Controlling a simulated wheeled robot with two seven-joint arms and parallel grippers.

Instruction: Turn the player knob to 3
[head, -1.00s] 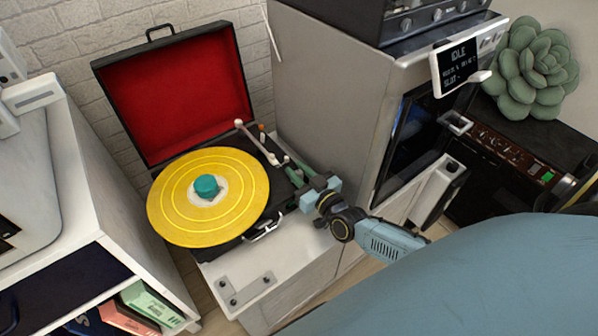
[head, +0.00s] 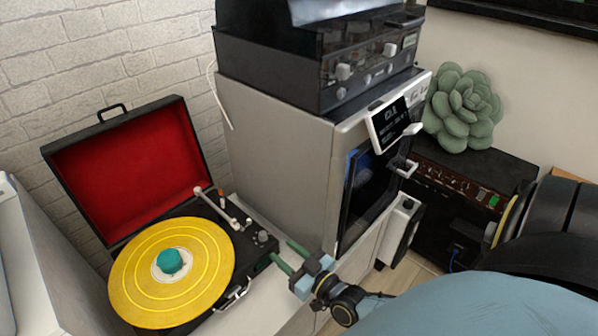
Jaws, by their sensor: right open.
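The record player (head: 120,232) is a black suitcase with a red-lined lid standing open. A yellow record (head: 205,262) with a teal centre lies on it. A small grey knob (head: 262,237) sits on the player's deck near its right corner; its pointer and number marks are too small to read. My right gripper (head: 286,254) is just right of the player, with its two green fingers apart and pointing toward the knob. Nothing is between the fingers, and they appear clear of the knob. My left gripper is out of view.
The white tonearm (head: 222,211) stands left of the knob. A metal latch (head: 232,298) juts from the player's front. A tall grey machine (head: 280,160) with a small screen (head: 392,122) stands close behind the gripper. A black amplifier (head: 465,200) is at the right.

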